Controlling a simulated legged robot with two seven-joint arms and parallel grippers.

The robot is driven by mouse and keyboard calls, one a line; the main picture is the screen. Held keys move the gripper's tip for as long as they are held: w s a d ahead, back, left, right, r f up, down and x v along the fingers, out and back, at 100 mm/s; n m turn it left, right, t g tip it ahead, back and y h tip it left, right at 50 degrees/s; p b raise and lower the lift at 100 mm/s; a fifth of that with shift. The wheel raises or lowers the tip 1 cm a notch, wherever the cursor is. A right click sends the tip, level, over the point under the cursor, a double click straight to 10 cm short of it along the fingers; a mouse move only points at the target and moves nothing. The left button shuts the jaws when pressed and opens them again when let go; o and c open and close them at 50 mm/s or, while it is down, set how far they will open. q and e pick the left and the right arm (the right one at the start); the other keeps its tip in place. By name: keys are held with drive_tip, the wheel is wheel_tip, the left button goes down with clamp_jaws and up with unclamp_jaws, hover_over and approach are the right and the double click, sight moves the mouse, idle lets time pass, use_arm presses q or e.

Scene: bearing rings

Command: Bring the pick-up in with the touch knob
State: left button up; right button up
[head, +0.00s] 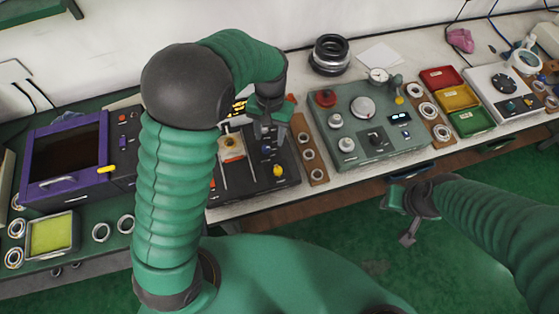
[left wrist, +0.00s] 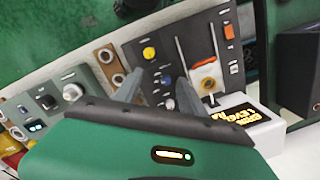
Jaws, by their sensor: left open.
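The dark instrument (head: 262,186) stands on the bench below my left gripper. A yellow knob (left wrist: 149,53) and small blue knobs (left wrist: 167,80) are on the panel; I cannot tell which is the touch knob. My left gripper (head: 266,131) is open over the panel, its fingers (left wrist: 158,78) apart and partly hiding the small knobs. My right gripper (head: 401,216) hangs before the bench; its jaw gap is unclear.
A lit display (left wrist: 246,118) sits behind the panel. A wooden strip with rings (head: 307,150) and a grey-green instrument (head: 365,150) stand to the right. A purple-framed box (head: 68,160) is at left. Black rings (head: 329,55) are stacked at the back. Colored trays (head: 440,76) stand farther right.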

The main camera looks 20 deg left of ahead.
sight(278, 169)
use_arm(q)
drive_tip(key=d+f+n, duration=0.1)
drive_tip(key=f, duration=0.4)
drive_tip(key=s+d+f+n+p, duration=0.1)
drive_tip(key=f+n, duration=0.1)
drive_tip(key=f, duration=0.4)
drive_tip(key=d+f+n+t, duration=0.1)
drive_tip(key=f, duration=0.4)
drive_tip(key=shift+s+f+n+p, duration=0.25)
drive_tip(key=shift+s+n+p, duration=0.05)
drive_tip(key=shift+s, duration=0.05)
use_arm(e)
drive_tip(key=shift+v, duration=1.15)
use_arm(q)
drive_tip(key=shift+c, duration=0.3)
use_arm(e)
drive_tip(key=shift+w+a+r, duration=0.1)
drive_tip(key=shift+w, duration=0.05)
use_arm(q)
clamp_jaws()
